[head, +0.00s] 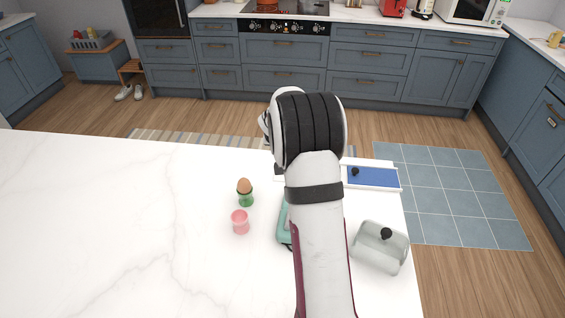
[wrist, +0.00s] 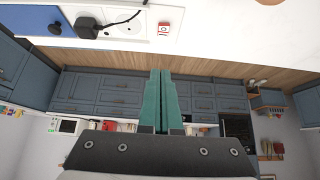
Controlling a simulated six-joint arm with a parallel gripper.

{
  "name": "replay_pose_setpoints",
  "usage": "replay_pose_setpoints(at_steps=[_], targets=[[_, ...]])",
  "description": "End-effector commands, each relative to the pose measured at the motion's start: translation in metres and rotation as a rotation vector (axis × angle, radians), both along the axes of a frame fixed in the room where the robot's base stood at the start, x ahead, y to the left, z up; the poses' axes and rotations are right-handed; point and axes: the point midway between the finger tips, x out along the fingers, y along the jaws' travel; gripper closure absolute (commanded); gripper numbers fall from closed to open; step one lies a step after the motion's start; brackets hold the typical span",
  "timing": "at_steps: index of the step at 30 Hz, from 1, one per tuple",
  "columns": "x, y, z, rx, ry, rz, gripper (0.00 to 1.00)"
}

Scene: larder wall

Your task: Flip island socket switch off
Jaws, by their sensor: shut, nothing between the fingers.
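The island socket (wrist: 130,27) shows upside down at the top of the wrist view, a white strip on the white worktop. A black plug (wrist: 88,26) with a black cable sits in it. A small switch with red marking (wrist: 163,28) is at its right end; I cannot tell its position. My gripper (wrist: 161,73) is shut and empty, its green fingers together. In the picture its tips lie below the switch and apart from it. In the head view my arm hides the gripper and most of the socket.
On the island worktop (head: 120,230) are a blue-and-white board (head: 374,178), a clear lidded dish (head: 380,255), an egg (head: 244,185) in a green cup, a pink cup (head: 240,222) and a teal object (head: 284,228) partly behind my arm. The left side is clear.

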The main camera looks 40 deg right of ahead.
Motion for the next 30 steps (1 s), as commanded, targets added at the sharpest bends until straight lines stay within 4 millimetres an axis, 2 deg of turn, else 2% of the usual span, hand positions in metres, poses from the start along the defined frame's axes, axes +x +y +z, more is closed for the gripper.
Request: replay_pose_setpoints(at_steps=[5, 18, 24, 30], targets=[[0.005, -0.005, -0.011, 0.001, 0.002, 0.001, 1.00], [0.041, -0.041, -0.087, 0.002, 0.003, -0.001, 1.00], [0.037, -0.037, -0.114, 0.001, 0.004, 0.001, 1.00], [0.037, -0.036, -0.121, 0.001, 0.002, 0.001, 1.00]])
